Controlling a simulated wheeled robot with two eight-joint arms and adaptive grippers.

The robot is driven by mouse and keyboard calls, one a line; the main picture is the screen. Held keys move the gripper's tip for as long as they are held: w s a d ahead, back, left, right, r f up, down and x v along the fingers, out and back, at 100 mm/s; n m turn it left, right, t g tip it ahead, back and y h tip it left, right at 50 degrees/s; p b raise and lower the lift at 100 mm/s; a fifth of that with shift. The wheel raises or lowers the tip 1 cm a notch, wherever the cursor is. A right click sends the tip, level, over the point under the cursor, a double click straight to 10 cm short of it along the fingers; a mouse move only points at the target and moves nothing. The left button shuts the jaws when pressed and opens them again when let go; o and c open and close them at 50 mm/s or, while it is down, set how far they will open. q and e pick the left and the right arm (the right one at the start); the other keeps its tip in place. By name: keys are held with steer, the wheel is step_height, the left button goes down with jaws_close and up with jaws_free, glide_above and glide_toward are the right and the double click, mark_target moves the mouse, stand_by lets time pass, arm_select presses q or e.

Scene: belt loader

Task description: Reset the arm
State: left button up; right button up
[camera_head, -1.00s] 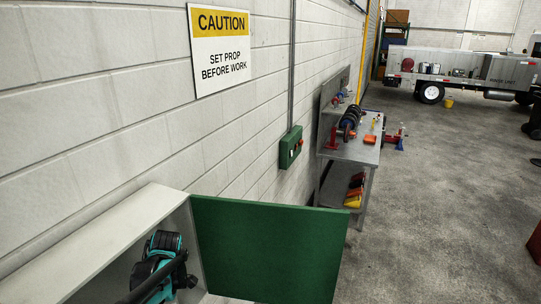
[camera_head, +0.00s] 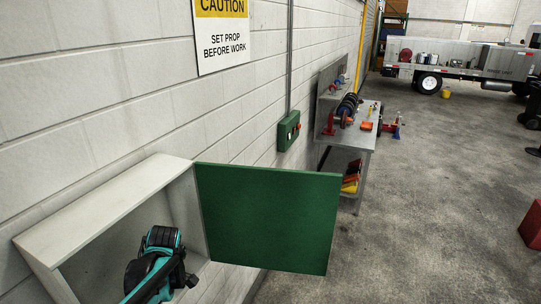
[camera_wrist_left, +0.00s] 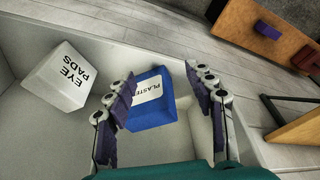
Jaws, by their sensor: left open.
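My left arm (camera_head: 158,264), teal and black, reaches into an open white wall cabinet (camera_head: 110,215) at lower left in the head view; its fingers are hidden there. In the left wrist view my left gripper (camera_wrist_left: 161,76) is open. A blue box marked "PLASTE..." (camera_wrist_left: 162,110) lies beyond and between the spread fingers, with no clear contact. A white box marked "EYE PADS" (camera_wrist_left: 60,79) sits to its left inside the cabinet. My right gripper is not in view.
The cabinet's green door (camera_head: 265,220) stands open to the right of the arm. A green switch box (camera_head: 289,131) is on the wall. A metal workbench (camera_head: 345,145) stands farther along. A red object (camera_head: 531,225) is at the right edge; the floor between is clear.

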arm_select(q)
steer(key=s+d+f+m+t+h+b, duration=0.1)
steer(key=s+d+f+m+t+b, duration=0.2)
steer(key=f+m+b, duration=0.7)
steer(key=s+d+f+m+t+h+b, duration=0.2)
steer(key=s+d+f+m+b, duration=0.6)
steer(key=b, duration=0.8)
step_height(320, 180, down, 3)
steer(key=d+m+t, duration=0.1)
steer(key=t, duration=0.1)
steer(key=shift+d+m+t, duration=0.25)
steer(key=shift+m+t, duration=0.05)
steer(key=shift+m, duration=0.1)
